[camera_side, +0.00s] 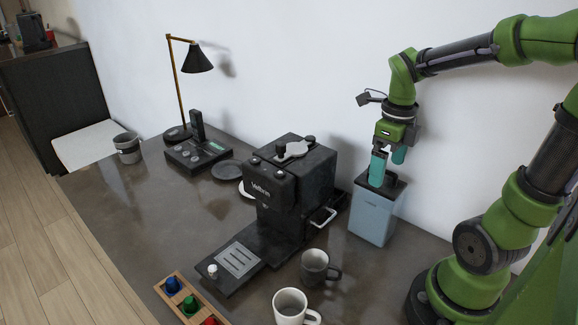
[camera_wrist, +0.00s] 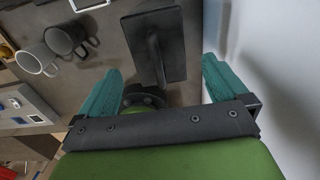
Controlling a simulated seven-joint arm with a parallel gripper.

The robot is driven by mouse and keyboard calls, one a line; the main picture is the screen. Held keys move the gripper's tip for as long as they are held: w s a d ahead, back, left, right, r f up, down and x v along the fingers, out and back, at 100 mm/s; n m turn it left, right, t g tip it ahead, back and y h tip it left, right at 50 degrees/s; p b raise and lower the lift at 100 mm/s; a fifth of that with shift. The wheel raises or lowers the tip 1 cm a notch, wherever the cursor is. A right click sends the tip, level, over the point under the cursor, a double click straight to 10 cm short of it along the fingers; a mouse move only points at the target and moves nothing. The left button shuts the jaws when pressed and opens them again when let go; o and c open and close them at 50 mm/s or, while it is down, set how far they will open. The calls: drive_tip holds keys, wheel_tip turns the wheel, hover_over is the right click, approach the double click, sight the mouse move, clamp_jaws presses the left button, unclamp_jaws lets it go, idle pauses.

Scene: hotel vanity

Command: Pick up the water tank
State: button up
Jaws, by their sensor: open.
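The water tank (camera_side: 372,219) is a light blue box with a black lid and a raised handle. It stands upright on the counter, right of the coffee machine. My gripper (camera_side: 388,172) is open, pointing down just above the lid. In the side view the near teal finger overlaps the lid and hides part of the handle. In the wrist view the black lid (camera_wrist: 177,50) and its handle (camera_wrist: 156,55) show ahead, between the lines of the open fingers (camera_wrist: 161,66). I cannot tell whether the fingers touch the lid.
The black coffee machine (camera_side: 290,190) stands close left of the tank. A dark mug (camera_side: 315,267) and a white mug (camera_side: 290,306) are in front. A wooden capsule tray (camera_side: 170,299) is front left. The wall (camera_side: 300,60) is close behind the tank.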

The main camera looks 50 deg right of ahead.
sight(384, 184)
wheel_tip(384, 184, down, 6)
drive_tip(key=shift+r, duration=0.1)
idle(0.4)
